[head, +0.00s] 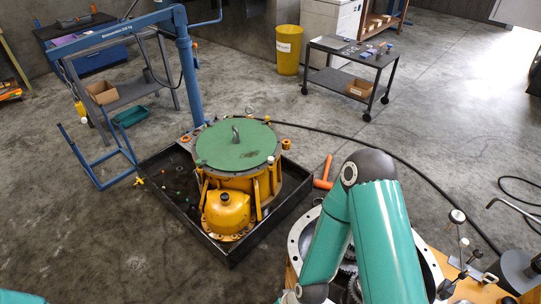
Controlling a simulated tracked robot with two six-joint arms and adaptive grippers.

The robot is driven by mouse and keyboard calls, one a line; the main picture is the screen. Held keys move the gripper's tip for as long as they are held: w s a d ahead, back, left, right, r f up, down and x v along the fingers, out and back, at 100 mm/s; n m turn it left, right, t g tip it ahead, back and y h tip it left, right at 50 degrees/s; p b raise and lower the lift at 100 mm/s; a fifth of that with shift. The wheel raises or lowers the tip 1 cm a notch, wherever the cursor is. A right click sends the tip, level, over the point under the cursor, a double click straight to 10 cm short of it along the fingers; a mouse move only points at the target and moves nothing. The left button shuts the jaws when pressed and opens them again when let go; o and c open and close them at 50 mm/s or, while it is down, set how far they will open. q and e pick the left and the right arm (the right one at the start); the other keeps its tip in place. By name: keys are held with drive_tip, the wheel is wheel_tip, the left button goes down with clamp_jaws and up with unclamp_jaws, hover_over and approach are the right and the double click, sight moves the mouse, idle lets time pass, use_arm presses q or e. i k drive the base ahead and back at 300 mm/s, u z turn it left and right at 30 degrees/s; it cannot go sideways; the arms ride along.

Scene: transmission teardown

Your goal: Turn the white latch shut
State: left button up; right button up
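I cannot clearly make out a white latch. A small white knob (457,216) stands on a dark stem at the right, by an open round housing (428,262) with a pale metal rim. Whether this knob belongs to the latch, and whether it is open or shut, I cannot tell. My teal arm bends up in front of the housing and hides much of it, with gears partly showing below. Neither of my grippers is in view. Only a small bit of teal shows at the bottom left edge.
A yellow transmission case with a green round lid (237,146) sits in a black tray (221,249). An orange mallet (325,173) lies beside it. A blue hoist (187,70) stands behind. A black cable crosses the floor; the floor at the upper right is mostly clear.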

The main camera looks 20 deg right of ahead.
sight(270, 160)
drive_tip(key=u, duration=0.4)
drive_tip(key=i, duration=1.65)
drive_tip(key=z, duration=0.45)
